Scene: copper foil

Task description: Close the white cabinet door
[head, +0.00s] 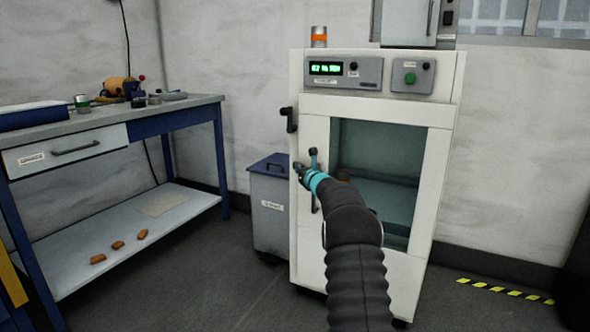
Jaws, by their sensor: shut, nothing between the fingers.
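The white cabinet (442,150) stands against the back wall in the head view. Its white door (315,132) has a large window (380,150) showing a greenish interior. A dark upright handle (315,203) shows in part on the door's left side, partly behind my arm. My arm hides the lower middle of the door. How far the door stands from its frame is hard to tell.
A black latch (289,119) sticks out at the cabinet's upper left. A grey-blue bin (270,215) stands close to the cabinet's left side. A blue-legged workbench (120,120) is at left.

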